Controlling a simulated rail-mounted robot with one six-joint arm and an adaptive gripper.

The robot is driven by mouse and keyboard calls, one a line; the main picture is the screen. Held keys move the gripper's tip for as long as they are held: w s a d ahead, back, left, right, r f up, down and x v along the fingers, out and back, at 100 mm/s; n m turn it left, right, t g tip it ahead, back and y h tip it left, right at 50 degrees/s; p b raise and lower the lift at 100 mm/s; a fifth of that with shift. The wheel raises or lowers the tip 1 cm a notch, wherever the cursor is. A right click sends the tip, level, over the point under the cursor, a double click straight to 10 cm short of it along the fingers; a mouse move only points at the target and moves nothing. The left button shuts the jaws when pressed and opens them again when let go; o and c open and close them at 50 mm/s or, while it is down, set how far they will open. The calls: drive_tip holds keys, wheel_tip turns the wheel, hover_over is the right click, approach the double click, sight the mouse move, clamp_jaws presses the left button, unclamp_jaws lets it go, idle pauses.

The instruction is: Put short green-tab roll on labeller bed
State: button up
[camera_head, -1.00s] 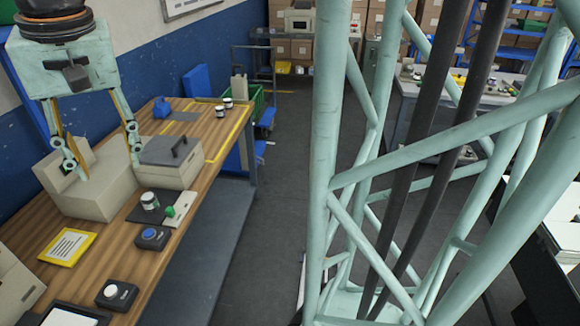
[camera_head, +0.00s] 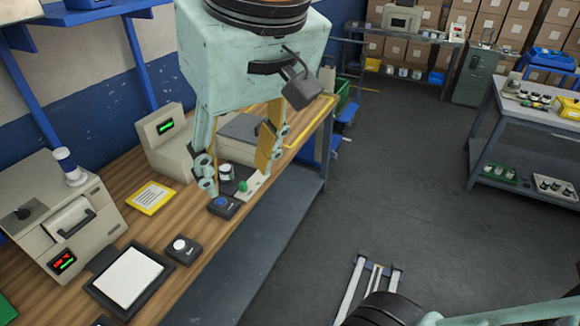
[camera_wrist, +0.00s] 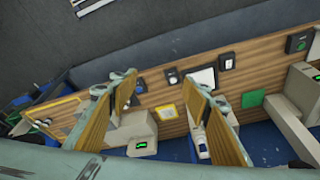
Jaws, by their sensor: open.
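My gripper (camera_head: 236,170) is open and empty, high in front of the wooden bench in the head view. Its two fingers also show spread apart in the wrist view (camera_wrist: 163,88), with the bench beyond. A small white-and-dark roll (camera_head: 226,172) stands on a dark plate beside a green knob (camera_head: 243,186), seen between the fingers; I see no green tab on it. A beige machine with a green display (camera_head: 163,140) stands behind that plate. I cannot tell for sure which machine is the labeller. No green-tab roll can be made out.
Another beige machine (camera_head: 60,220) with a red-and-green display stands at the left. A blue-button box (camera_head: 222,206) and a white-button box (camera_head: 181,247) sit near the bench front. A grey bench (camera_head: 508,112) at right carries several small items.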

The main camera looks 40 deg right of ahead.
drive_tip(key=shift+n, duration=0.7)
drive_tip(key=s, duration=0.1)
drive_tip(key=s+f, duration=0.1)
drive_tip(key=s, duration=0.3)
drive_tip(key=shift+s+a+f, duration=0.2)
drive_tip(key=shift+a+f, duration=0.1)
drive_tip(key=shift+a, duration=0.05)
drive_tip(key=shift+w, duration=0.1)
drive_tip(key=shift+c, duration=0.3)
